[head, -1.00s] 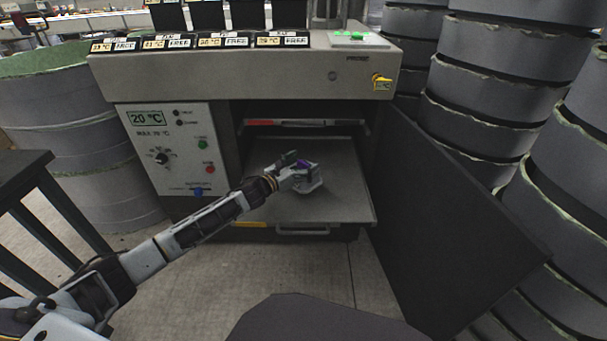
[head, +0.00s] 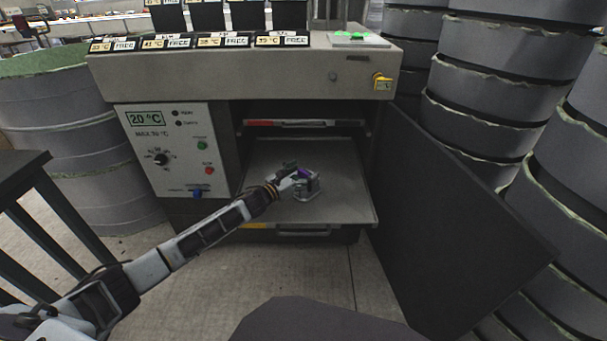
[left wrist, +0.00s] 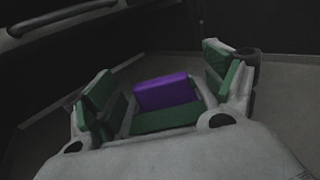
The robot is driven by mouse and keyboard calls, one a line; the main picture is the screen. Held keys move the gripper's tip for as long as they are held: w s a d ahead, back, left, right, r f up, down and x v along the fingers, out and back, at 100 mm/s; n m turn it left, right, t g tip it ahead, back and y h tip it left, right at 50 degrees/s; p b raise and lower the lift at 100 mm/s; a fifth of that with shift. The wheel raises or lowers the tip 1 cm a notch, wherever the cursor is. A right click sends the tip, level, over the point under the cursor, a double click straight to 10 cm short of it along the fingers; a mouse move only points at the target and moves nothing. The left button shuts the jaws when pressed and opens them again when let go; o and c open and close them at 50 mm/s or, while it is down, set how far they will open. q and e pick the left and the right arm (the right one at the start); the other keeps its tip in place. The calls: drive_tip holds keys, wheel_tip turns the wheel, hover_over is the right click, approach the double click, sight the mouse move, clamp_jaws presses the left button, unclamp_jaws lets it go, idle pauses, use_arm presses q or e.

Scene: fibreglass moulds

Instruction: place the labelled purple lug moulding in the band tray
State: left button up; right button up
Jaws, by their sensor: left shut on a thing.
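The purple lug moulding (head: 304,173) shows as a small purple patch at my left gripper (head: 300,178), over the pulled-out shelf of the oven cabinet. In the left wrist view the purple moulding (left wrist: 166,92) lies between the green-padded fingers, and the gripper is shut on it. I cannot tell whether it touches the shelf, and no label on it can be read. Several black trays (head: 209,15) stand on top of the cabinet behind temperature and FREE cards. Which of them is the band tray I cannot tell. My right gripper is out of view.
The cabinet's dark door (head: 455,235) hangs open at the right. Grey stacked moulds (head: 480,105) stand beyond it. A control panel (head: 168,150) reads 20 °C. A dark slatted frame (head: 40,200) stands at the left.

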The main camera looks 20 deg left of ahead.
use_arm(q)
drive_tip(key=o, duration=1.3)
drive_tip(key=shift+f, duration=0.1)
drive_tip(key=shift+o, duration=0.2)
